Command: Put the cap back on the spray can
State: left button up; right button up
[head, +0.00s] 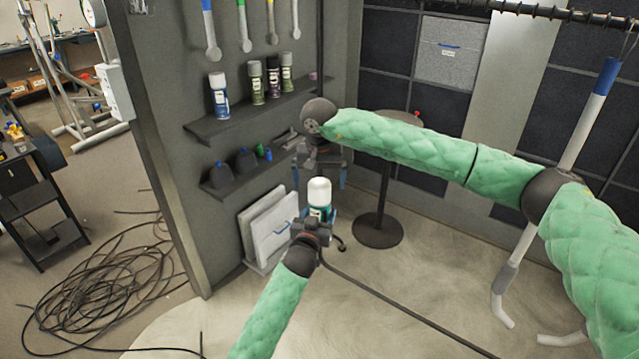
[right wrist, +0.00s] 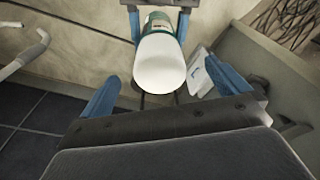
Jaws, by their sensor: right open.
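The spray can (head: 319,214) is green and stands upright in my left gripper (head: 317,220), whose blue fingers lie on either side of it. A white rounded cap (head: 319,191) sits on top of the can. In the right wrist view the cap (right wrist: 160,63) and the green can body (right wrist: 160,20) show between the left fingers. My right gripper (head: 319,182) is open and empty above the can, pointing down. In the right wrist view its blue fingers (right wrist: 158,90) are spread to either side of the cap, touching nothing I can see.
Upper wall shelf (head: 240,113) holds several spray cans; the lower shelf (head: 235,180) holds dark caps and small items. White panels (head: 268,232) lean against the wall. A round stand (head: 377,230) is behind. Cables (head: 110,285) lie on the floor at left.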

jog(key=shift+s+r, duration=0.2)
jog(key=shift+r, duration=1.05)
jog(key=shift+s+r, duration=0.15)
jog(key=shift+r, duration=1.1)
